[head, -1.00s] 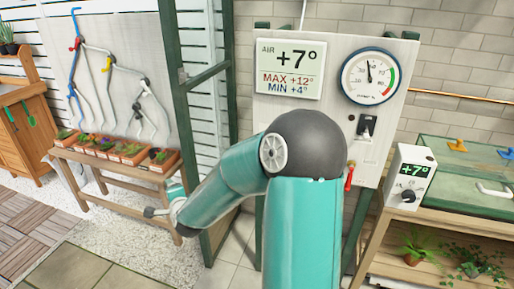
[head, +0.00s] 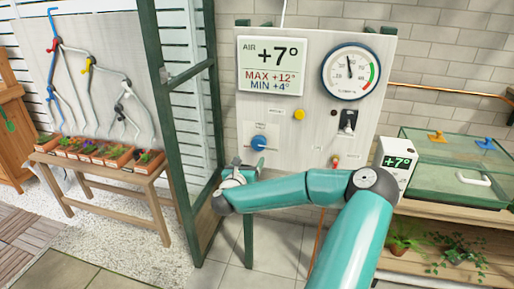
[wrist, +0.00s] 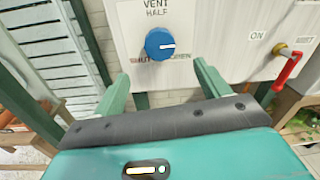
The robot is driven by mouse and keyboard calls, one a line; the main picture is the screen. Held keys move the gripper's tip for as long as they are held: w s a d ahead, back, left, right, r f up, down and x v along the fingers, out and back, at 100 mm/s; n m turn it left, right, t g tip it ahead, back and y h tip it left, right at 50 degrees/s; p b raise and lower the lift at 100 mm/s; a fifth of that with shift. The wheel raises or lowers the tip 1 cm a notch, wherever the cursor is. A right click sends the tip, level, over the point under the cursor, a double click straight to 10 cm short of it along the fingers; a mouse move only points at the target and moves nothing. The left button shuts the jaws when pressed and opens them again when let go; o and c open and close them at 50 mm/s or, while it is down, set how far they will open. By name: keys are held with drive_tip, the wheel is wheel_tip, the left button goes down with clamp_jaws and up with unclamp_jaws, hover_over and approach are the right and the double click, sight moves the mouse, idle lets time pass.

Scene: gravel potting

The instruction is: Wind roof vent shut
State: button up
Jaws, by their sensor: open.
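The blue vent knob (head: 258,143) sits on the pale control board below the air display. In the wrist view, the knob (wrist: 160,44) has a white pointer mark on its right side, toward the "OPEN" label. "VENT HALF" is printed above it, and a red, partly covered label, apparently "SHUT", is at its lower left. My gripper (wrist: 162,75) is open and empty, its two fingers spread just below the knob and not around it. In the head view, my gripper (head: 240,173) is at the board's lower left, partly hidden by my arm.
The board also bears a yellow button (head: 299,114), a switch (head: 347,122), a round gauge (head: 351,71) and a red-handled valve (wrist: 287,70). A green frame post (head: 172,130) stands close left of my gripper. Coloured cranks (head: 88,64) hang farther left. A glass-lidded case (head: 450,160) is at right.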

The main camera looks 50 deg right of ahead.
sight(258, 145)
drive_tip(key=x, duration=1)
drive_tip(key=shift+w+d, duration=0.1)
drive_tip(key=shift+d, duration=0.3)
drive_tip(key=c, duration=1)
